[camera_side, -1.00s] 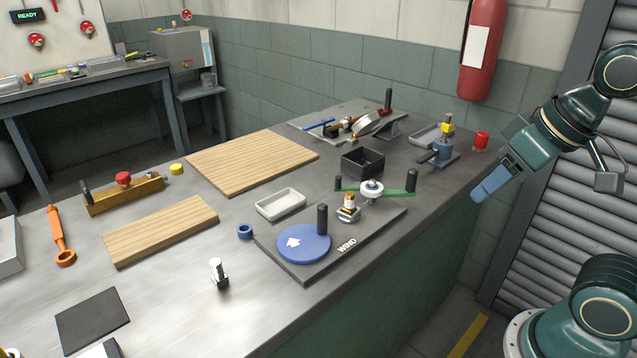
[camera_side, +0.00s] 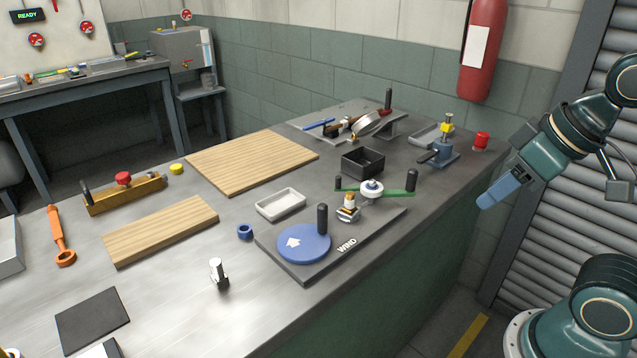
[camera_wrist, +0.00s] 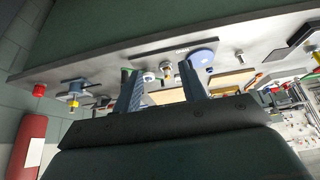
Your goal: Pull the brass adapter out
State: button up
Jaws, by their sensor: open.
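Two brass-coloured parts show, and I cannot tell for sure which is the adapter. One is a yellow-gold block (camera_side: 446,127) at the top of a small blue vise (camera_side: 443,152) near the bench's far right edge. The other is a gold band on a silver fitting (camera_side: 348,207), upright on the dark WIND plate (camera_side: 318,260). My gripper (camera_side: 486,203) is off the bench's right edge, apart from both. In the wrist view my gripper (camera_wrist: 160,72) has its fingers spread and empty; the vise (camera_wrist: 75,88) is left of them, the fitting (camera_wrist: 167,71) appears between them.
The WIND plate bears a blue disc (camera_side: 302,243) with a black upright handle. A green bar (camera_side: 398,192) with a white wheel, a black open box (camera_side: 362,163) and a red cap (camera_side: 481,140) are nearby. A white tray (camera_side: 280,204) lies left. The bench front has bare space.

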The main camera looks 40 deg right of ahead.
jog(key=n+t+y, duration=0.2)
jog(key=t, duration=0.2)
send_near(349, 207)
jog(key=r, duration=0.1)
jog(key=shift+w+d+f+t, duration=0.2)
jog(key=shift+w+d+t, duration=0.1)
jog(key=shift+w, duration=0.25)
jog(key=shift+w+f, duration=0.1)
jog(key=shift+x, duration=4.35)
